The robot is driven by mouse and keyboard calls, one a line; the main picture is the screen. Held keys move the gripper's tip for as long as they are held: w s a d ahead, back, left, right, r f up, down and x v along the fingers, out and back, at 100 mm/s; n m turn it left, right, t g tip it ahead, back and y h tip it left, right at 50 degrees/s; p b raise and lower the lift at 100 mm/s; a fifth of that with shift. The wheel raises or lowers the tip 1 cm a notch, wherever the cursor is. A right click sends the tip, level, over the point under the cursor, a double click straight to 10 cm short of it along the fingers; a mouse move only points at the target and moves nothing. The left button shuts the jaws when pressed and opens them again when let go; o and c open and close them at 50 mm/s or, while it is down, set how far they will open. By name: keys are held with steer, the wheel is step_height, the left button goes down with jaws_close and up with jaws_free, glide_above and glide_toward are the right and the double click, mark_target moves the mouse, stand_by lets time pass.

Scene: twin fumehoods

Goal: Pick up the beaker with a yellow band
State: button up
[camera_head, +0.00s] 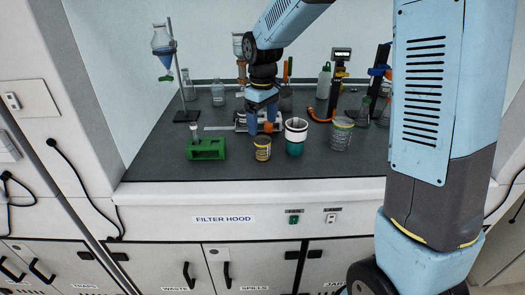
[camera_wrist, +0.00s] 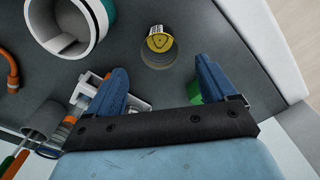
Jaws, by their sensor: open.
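A small beaker with a yellow band (camera_head: 262,148) stands upright on the dark hood worktop, between a green rack and a white-and-teal container. In the wrist view it is the see-through round vessel with a yellow patch (camera_wrist: 159,53), ahead of the gap between my fingers. My gripper (camera_head: 261,118) is open and points down, above and just behind this beaker in the head view. In the wrist view my gripper (camera_wrist: 163,78) has its two blue fingers wide apart with nothing between them.
The green rack (camera_head: 206,149) is left of the beaker and the white-and-teal container (camera_head: 296,138) close on its right. A stand with a funnel (camera_head: 163,45) is at back left. Bottles and stands crowd the back right. The worktop's front strip is clear.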

mark_target(262, 148)
step_height(262, 148, down, 10)
steer(key=shift+f, duration=0.2)
stand_by(0.4)
steer(key=c, duration=1.2)
steer(key=shift+o, duration=0.2)
steer(key=shift+r, duration=0.1)
